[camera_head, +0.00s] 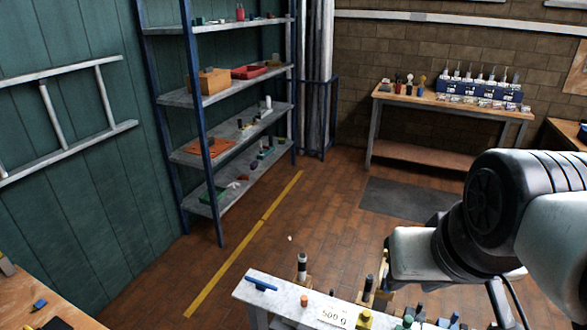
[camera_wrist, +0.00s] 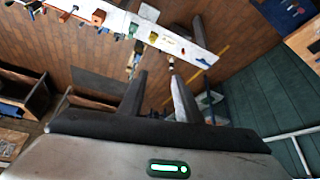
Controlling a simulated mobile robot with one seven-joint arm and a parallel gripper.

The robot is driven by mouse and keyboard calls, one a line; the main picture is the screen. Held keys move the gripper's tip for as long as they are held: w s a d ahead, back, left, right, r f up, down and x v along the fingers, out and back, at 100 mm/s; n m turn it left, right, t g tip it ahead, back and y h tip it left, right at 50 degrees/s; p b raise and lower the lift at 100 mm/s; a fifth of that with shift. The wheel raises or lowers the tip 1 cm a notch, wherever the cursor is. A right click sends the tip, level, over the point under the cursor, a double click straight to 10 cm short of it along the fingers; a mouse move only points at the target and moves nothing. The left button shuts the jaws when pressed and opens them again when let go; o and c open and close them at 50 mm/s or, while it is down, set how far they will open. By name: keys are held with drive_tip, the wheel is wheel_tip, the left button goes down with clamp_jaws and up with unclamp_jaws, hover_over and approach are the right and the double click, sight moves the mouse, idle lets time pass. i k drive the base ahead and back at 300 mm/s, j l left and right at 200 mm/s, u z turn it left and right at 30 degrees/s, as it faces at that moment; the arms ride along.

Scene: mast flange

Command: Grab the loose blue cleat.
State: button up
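A blue cleat (camera_head: 261,284), a bar shape, lies on the left end of the white bench top (camera_head: 283,296) in the head view. In the wrist view a small blue shape (camera_wrist: 203,61), likely the same cleat, shows near the far end of the white top. My gripper (camera_wrist: 158,75) is open in the wrist view, with two dark fingers apart and nothing between them. It is well away from the blue cleat. In the head view my arm is at the right, above the bench's right part, and the fingertips cannot be made out.
Several small coloured parts stand along the white top, with an orange one (camera_head: 304,300) and a labelled plate (camera_head: 333,317) right of the cleat. A wooden table (camera_head: 22,289) at the left holds another small blue piece (camera_head: 40,304). A shelf rack (camera_head: 205,120) stands behind.

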sight(262, 285)
drive_tip(key=i+j, duration=0.15)
drive_tip(key=j, duration=0.15)
drive_tip(key=i+j, duration=0.15)
drive_tip(key=j, duration=0.2)
drive_tip(key=i+j, duration=0.15)
drive_tip(key=j, duration=0.15)
drive_tip(key=i+j, duration=0.15)
drive_tip(key=j, duration=0.2)
drive_tip(key=i+j, duration=0.15)
drive_tip(key=j, duration=0.15)
